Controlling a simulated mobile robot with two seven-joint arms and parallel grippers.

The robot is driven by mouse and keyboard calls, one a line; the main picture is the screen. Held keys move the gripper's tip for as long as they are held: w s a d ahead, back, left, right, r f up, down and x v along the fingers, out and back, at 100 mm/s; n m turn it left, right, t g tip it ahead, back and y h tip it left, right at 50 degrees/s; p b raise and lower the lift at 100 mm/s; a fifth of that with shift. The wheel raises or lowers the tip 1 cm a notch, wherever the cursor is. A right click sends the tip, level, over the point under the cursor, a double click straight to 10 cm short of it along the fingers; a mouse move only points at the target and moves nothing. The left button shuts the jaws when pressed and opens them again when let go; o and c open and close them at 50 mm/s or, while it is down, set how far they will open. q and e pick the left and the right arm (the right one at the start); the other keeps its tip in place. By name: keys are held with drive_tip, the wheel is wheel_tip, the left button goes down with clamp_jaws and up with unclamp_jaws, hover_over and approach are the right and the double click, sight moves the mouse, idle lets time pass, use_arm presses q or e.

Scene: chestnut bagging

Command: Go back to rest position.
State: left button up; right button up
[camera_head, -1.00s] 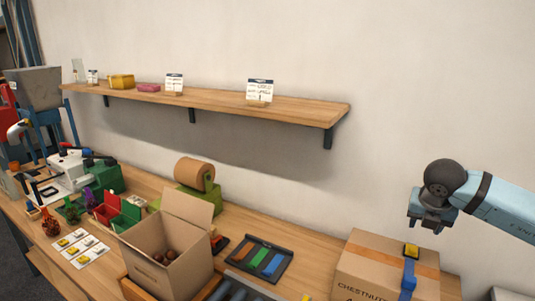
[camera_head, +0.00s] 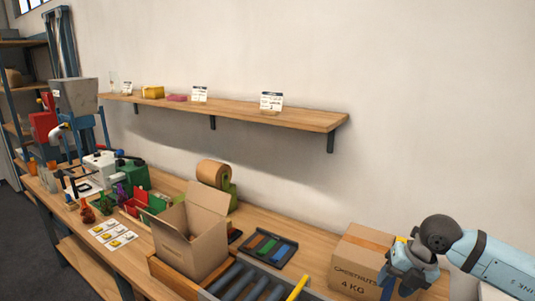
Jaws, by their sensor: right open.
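My right gripper (camera_head: 398,280) is at the lower right, open, at the right side of a closed cardboard box marked chestnuts, 4 kg (camera_head: 352,262). It overlaps the box's right part in the picture; I cannot tell whether it touches it. My left gripper is not in view.
An open cardboard box (camera_head: 205,247) stands on the wooden bench beside a roller track (camera_head: 240,281). A dark tray with coloured strips (camera_head: 264,248) lies behind. A wall shelf (camera_head: 230,112) holds small cards. Machines crowd the left end.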

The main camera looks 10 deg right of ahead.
drive_tip(key=s+a+r+m+t+y+p, duration=0.15)
drive_tip(key=s+a+y, duration=0.25)
drive_tip(key=a+y, duration=0.45)
drive_tip(key=s+a+r+m+t+y+p, duration=0.1)
drive_tip(key=s+a+m+t+y+p, duration=0.15)
drive_tip(key=a+y, duration=0.65)
drive_tip(key=s+d+f+m+t+h+p, duration=0.1)
drive_tip(key=s+f+m+t+h+p, duration=0.1)
drive_tip(key=s+f+m+h, duration=0.5)
drive_tip(key=s+d+f+m+t+h+p, duration=0.1)
drive_tip(key=s+f+m+h, duration=0.7)
drive_tip(key=m, duration=0.9)
wheel_tip(320, 180, down, 5)
drive_tip(key=t+h+p, duration=0.1)
drive_tip(key=h+p, duration=0.1)
drive_tip(key=shift+d+r+h, duration=0.2)
drive_tip(key=shift+d+h, duration=0.15)
drive_tip(key=shift+a+t, duration=0.1)
drive_tip(key=shift+t, duration=0.2)
